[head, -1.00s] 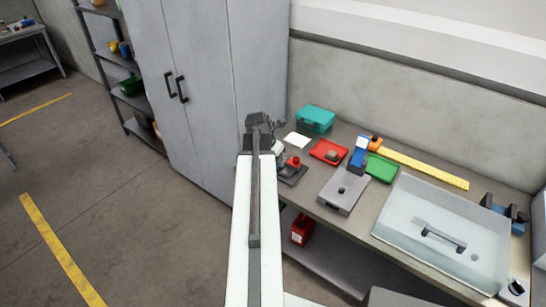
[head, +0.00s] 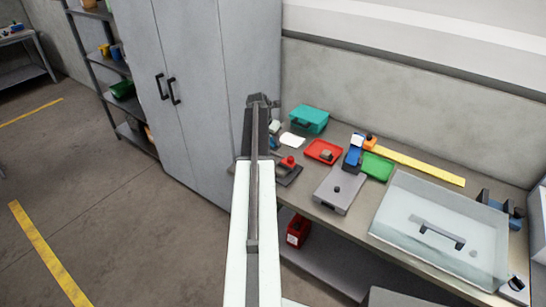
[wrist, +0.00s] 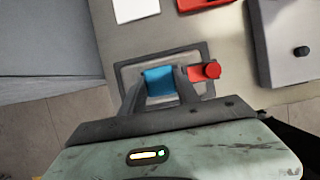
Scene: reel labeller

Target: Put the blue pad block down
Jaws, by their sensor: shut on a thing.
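The blue pad block (wrist: 160,82) sits between the two fingers of my gripper (wrist: 160,92) in the wrist view, and the gripper is shut on it. Behind the block in that view is a grey framed plate (wrist: 126,74) with a red knob (wrist: 211,69) at its right. I cannot tell whether the block touches the plate. In the head view a small blue patch (head: 274,142), likely the block, shows beside my arm, left of the red knob (head: 289,161). My arm hides part of the gripper there.
A white card (head: 292,140), a teal case (head: 309,119), a red tray (head: 324,151) and a grey box with a dark knob (head: 340,188) stand close by on the bench. A grey cabinet (head: 190,90) stands left of it.

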